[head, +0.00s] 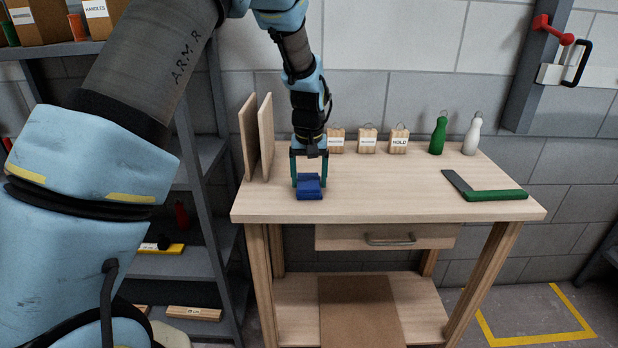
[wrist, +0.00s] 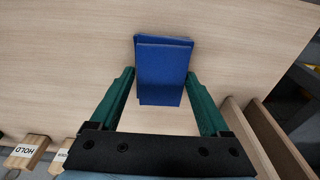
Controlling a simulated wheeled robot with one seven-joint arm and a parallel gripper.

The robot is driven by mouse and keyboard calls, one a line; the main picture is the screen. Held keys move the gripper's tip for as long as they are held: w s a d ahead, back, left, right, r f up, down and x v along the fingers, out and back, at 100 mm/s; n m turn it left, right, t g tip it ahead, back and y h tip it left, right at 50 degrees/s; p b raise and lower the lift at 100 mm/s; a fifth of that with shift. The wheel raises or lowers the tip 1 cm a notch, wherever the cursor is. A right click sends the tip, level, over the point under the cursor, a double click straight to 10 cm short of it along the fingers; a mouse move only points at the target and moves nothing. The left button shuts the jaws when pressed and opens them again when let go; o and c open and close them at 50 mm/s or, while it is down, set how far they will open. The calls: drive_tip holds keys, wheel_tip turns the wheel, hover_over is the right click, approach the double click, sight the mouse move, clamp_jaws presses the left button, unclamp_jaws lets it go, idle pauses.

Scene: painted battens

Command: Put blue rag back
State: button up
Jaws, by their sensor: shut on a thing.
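The blue rag (head: 309,190) is a folded blue block on the wooden workbench top, near its front left part. It also shows in the wrist view (wrist: 163,72), between the two green fingers. My gripper (head: 308,177) points down from above and is shut on the rag; in the wrist view its fingertips (wrist: 160,78) lie on either side of it. The rag is at or very close to the bench top; I cannot tell whether it touches.
Two upright wooden boards (head: 257,137) stand at the bench's left end. Several labelled wooden blocks (head: 367,140) line the back, with a green bottle (head: 438,135) and a white bottle (head: 472,135). A green-handled square (head: 495,195) lies at right. The bench middle is clear.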

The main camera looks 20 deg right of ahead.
sight(309, 184)
drive_tip(key=o, duration=1.2)
drive_tip(key=shift+f, duration=0.1)
drive_tip(key=shift+c, duration=0.2)
wheel_tip(309, 184, up, 12)
drive_tip(key=s+b, duration=0.1)
drive_tip(key=b, duration=0.1)
drive_tip(key=shift+s+a, duration=0.15)
drive_tip(key=shift+a, duration=0.2)
drive_tip(key=a+f+n, duration=0.2)
drive_tip(key=a+f, duration=0.1)
drive_tip(key=a, duration=1.8)
drive_tip(key=s+a+f+n, duration=0.1)
drive_tip(key=s+a, duration=0.3)
drive_tip(key=a, duration=0.3)
drive_tip(key=s+a+f, duration=0.2)
drive_tip(key=s+a, duration=0.3)
drive_tip(key=a, duration=0.3)
drive_tip(key=shift+s+f+n, duration=0.25)
drive_tip(key=shift+f+n, duration=0.05)
drive_tip(key=shift+n, duration=0.1)
